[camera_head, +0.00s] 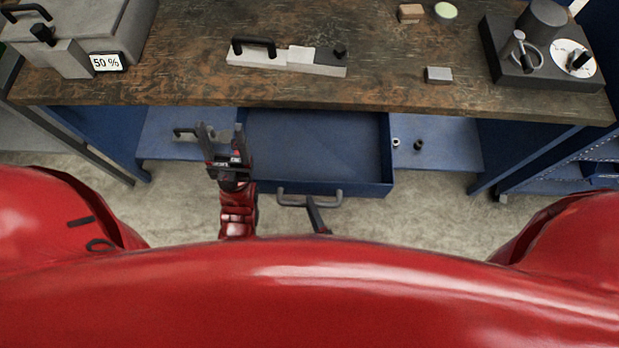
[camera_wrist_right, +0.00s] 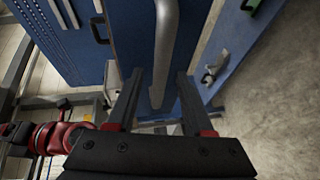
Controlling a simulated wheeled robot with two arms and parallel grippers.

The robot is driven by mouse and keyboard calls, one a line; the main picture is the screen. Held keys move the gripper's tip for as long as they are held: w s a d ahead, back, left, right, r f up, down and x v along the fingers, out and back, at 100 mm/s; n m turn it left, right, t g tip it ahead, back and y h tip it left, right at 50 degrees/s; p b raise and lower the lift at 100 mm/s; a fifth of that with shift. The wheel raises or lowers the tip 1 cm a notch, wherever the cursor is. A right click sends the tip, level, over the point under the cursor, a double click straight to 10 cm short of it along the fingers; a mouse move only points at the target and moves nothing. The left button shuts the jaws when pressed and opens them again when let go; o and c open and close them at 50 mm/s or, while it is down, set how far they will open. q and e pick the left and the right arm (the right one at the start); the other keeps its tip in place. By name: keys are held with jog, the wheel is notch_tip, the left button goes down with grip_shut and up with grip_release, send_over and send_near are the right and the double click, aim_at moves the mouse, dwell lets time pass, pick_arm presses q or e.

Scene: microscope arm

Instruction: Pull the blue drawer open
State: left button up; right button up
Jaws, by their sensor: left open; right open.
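The blue drawer (camera_head: 315,145) sticks out from under the worktop in the head view, so its empty inside shows. Its grey bar handle (camera_head: 310,191) is on the front face. In the right wrist view the handle (camera_wrist_right: 163,45) runs between the two fingers of my right gripper (camera_wrist_right: 159,78), which is open. In the head view only a dark finger of the right gripper shows, by the handle's right end; the rest is hidden behind my red body. My left gripper (camera_head: 220,128) is open and empty, pointing up by the drawer's left side.
The brown worktop (camera_head: 400,98) overhangs the drawer and holds a grey box with a 50 % display (camera_head: 106,62), a light block with a black handle (camera_head: 285,62) and a dark device (camera_head: 540,55). Small parts lie on the blue shelf (camera_head: 450,150) right of the drawer.

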jog(key=b+v, duration=0.1)
jog(key=v, duration=1.4)
jog(key=shift+s, duration=0.2)
jog(key=shift+d+r, duration=0.1)
